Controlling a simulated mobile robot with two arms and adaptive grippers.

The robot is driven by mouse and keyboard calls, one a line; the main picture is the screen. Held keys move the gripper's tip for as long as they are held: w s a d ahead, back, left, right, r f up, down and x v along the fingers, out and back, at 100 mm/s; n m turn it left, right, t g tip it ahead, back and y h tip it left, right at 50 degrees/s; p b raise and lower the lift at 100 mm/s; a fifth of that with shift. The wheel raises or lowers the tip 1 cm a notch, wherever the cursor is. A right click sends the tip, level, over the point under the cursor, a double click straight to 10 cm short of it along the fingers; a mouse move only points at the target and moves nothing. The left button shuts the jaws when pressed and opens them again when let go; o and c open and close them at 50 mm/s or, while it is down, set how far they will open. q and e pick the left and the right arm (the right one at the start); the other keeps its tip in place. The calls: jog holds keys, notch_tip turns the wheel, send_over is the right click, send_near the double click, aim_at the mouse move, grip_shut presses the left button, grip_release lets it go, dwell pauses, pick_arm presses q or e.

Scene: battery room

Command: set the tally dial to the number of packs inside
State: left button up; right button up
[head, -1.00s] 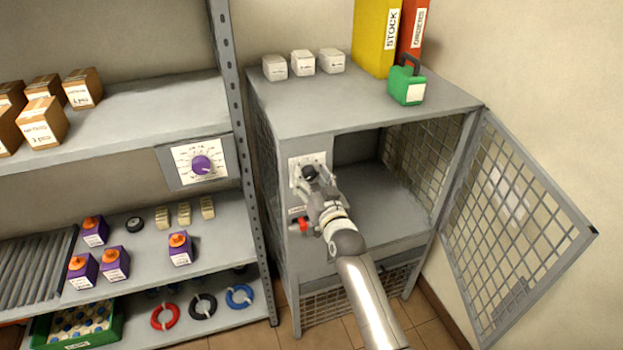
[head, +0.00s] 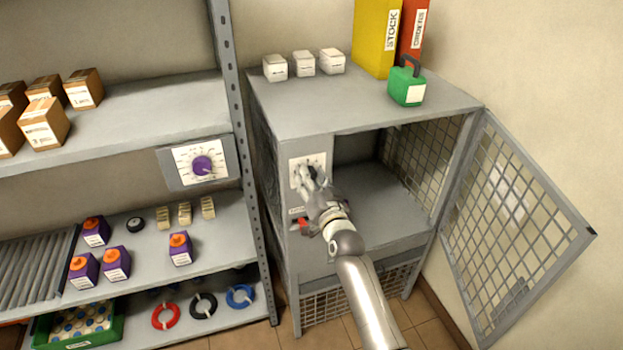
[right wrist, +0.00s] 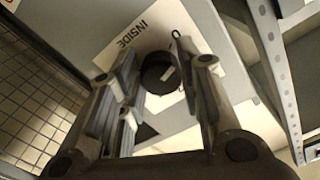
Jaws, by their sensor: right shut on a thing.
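The black tally dial knob (right wrist: 162,75) sits on a white plate marked INSIDE (right wrist: 125,42) in the right wrist view. In the head view that plate (head: 296,163) is on the cabinet's front panel. My right gripper (head: 308,177) is shut on the knob, its fingers on either side of it; they hide much of the dial in the head view. I cannot read the dial's setting. The cabinet (head: 365,110) is open, and the visible part of its inside shows bare floor; the part behind the panel is hidden. My left gripper is out of view.
The mesh door (head: 515,225) stands open to the right. A red handle (head: 302,225) is below the dial. Several purple packs with orange caps (head: 181,250) stand on the left shelf, below another dial, a purple one (head: 202,165). A green can (head: 406,85) tops the cabinet.

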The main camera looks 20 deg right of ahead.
jog(key=m, duration=0.4)
jog(key=shift+m+p, duration=0.3)
jog(key=shift+m, duration=0.1)
dwell(0.5)
jog(key=o, duration=1)
jog(key=s, duration=1.2)
jog(key=shift+d, duration=0.15)
jog(key=shift+f, duration=0.1)
